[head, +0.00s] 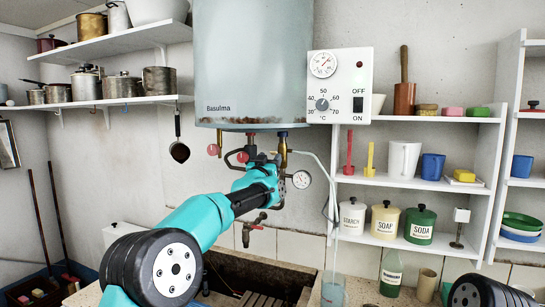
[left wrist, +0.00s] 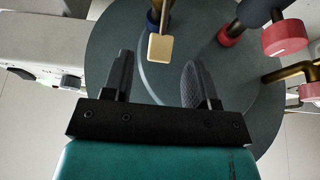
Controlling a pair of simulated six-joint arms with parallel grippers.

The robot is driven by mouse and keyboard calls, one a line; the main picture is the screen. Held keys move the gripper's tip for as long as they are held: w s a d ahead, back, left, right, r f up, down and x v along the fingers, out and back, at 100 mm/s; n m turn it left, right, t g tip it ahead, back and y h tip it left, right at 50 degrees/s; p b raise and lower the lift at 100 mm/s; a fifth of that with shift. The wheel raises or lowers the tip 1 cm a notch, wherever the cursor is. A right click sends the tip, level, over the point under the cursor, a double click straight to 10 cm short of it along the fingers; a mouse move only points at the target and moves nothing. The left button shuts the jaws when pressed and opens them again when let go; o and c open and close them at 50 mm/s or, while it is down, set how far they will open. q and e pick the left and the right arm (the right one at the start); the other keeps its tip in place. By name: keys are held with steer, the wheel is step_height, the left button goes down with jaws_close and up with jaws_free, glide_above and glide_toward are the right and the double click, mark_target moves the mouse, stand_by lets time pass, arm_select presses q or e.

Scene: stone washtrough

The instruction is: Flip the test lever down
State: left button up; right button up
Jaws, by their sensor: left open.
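The test lever appears to be the flat brass tab (left wrist: 160,47) on a brass fitting with a blue collar, under the grey water boiler (head: 252,65). In the head view that brass fitting (head: 283,150) hangs below the boiler's right side; the lever itself is too small to make out there. My left gripper (head: 279,162) is just below it. In the left wrist view the left gripper (left wrist: 158,68) is open and empty, with the tab in line with the gap between its fingers. I cannot tell whether they touch. My right gripper is out of view.
A pressure gauge (head: 301,179) and a thin hose sit just right of my left gripper. Red-knobbed valves (head: 212,149) hang to its left. The control box (head: 340,86) is on the wall. The stone trough (head: 262,275) lies below; shelves with jars stand right.

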arm_select(q)
steer(key=shift+x, duration=1.45)
jaws_close()
